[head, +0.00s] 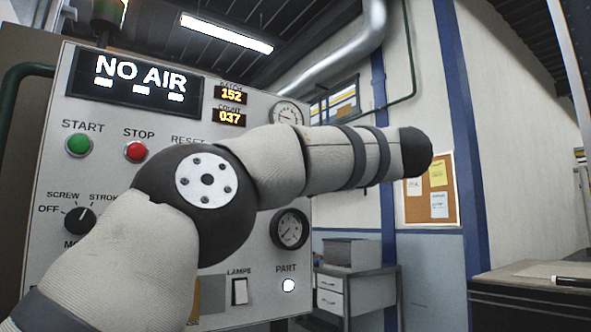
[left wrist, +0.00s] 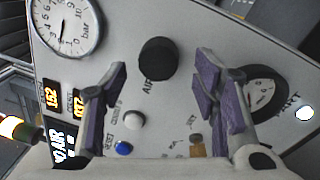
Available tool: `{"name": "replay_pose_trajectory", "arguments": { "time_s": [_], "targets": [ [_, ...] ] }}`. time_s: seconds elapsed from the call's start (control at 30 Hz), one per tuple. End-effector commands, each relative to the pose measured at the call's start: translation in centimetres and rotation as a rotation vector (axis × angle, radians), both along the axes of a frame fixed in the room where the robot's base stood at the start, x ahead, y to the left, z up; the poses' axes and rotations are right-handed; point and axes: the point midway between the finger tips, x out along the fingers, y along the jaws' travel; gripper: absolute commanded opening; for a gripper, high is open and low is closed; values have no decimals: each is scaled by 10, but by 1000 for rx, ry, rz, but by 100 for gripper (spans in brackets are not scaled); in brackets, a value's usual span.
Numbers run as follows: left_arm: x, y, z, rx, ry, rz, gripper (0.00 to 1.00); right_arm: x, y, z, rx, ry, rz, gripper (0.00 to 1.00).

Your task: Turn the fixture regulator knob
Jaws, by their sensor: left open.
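A black round knob (left wrist: 157,60) labelled AIR stands on the light panel (left wrist: 180,35) in the left wrist view. I take it to be the regulator knob. My left gripper (left wrist: 161,80) is open, with one purple-padded finger on each side of the knob's line. The fingers look apart from the knob, and nothing is between them. A round gauge marked bar (left wrist: 66,22) is beside the knob, its needle near the low end. In the head view my left arm crosses the panel (head: 110,235) and hides the knob and the gripper. My right gripper is not in view.
The display (head: 132,80) reads NO AIR. A green START button (head: 79,144), a red STOP button (head: 135,151) and a mode selector (head: 80,220) are on the panel. A second gauge (left wrist: 262,95) is close to my right-hand finger. A cabinet (head: 355,290) stands behind.

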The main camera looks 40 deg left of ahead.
Motion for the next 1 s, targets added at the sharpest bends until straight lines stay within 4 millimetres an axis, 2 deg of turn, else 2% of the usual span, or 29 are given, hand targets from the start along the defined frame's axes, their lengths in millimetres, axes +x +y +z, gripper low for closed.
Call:
{"name": "replay_pose_trajectory", "arguments": {
  "time_s": [0.03,0.2,0.4,0.53,1.0],
  "targets": [
    [-3,-14,0,4,0,-4,55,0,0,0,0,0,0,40],
    [-14,-59,-3,3,-2,-3,55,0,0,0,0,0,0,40],
    [-23,-90,-6,1,-1,-1,55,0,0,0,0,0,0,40],
    [-24,-95,-6,1,-1,0,55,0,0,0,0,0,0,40],
    [-24,-95,-6,0,-1,0,55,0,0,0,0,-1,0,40]
  ]
}}
